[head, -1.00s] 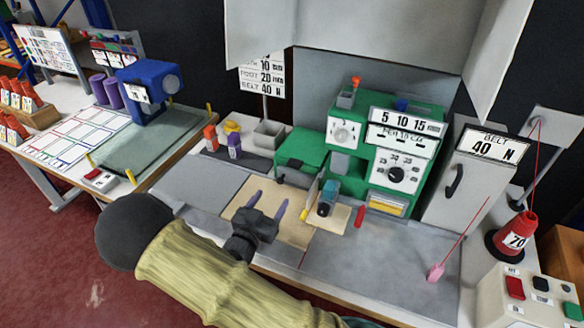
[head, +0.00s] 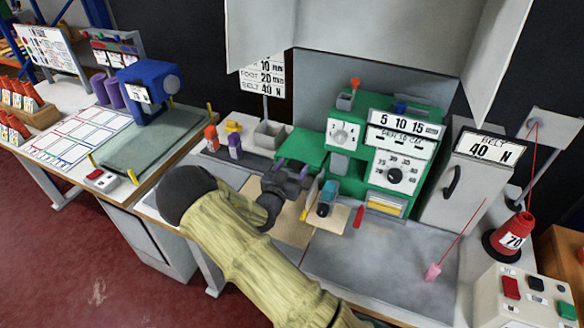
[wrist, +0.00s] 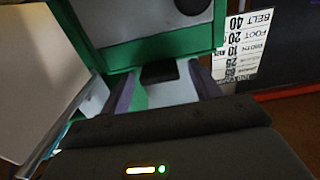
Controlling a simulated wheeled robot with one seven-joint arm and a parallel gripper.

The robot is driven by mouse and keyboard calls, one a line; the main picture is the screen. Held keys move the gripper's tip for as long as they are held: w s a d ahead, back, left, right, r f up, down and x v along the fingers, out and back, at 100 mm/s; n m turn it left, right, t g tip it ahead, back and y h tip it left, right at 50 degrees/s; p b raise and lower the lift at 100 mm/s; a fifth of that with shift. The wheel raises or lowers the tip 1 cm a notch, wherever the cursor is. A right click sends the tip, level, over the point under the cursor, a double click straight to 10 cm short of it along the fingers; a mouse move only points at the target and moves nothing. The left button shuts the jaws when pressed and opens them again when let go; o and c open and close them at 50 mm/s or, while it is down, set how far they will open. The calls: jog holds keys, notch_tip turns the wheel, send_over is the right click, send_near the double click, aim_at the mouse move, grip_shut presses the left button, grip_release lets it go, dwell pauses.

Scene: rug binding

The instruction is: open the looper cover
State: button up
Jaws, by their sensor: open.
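The green machine (head: 372,150) stands at the back of the bench, with a low green arm (head: 303,146) on its left side. My gripper (head: 292,166) is at the front of that low arm, open, its purple fingers pointing at it. In the wrist view, a dark tab (wrist: 160,73) on the green-edged front lies between the two spread fingers. I cannot tell whether the fingers touch it. I take this front to be the looper cover; its outline is partly hidden by my gripper in the head view, and its state is unclear.
A teal-topped presser part (head: 327,196) and a red lever (head: 358,216) stand just right of my gripper. Spools (head: 235,146) and a grey bin (head: 269,134) are behind left.

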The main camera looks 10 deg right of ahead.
grip_shut()
jog(key=shift+r, duration=0.1)
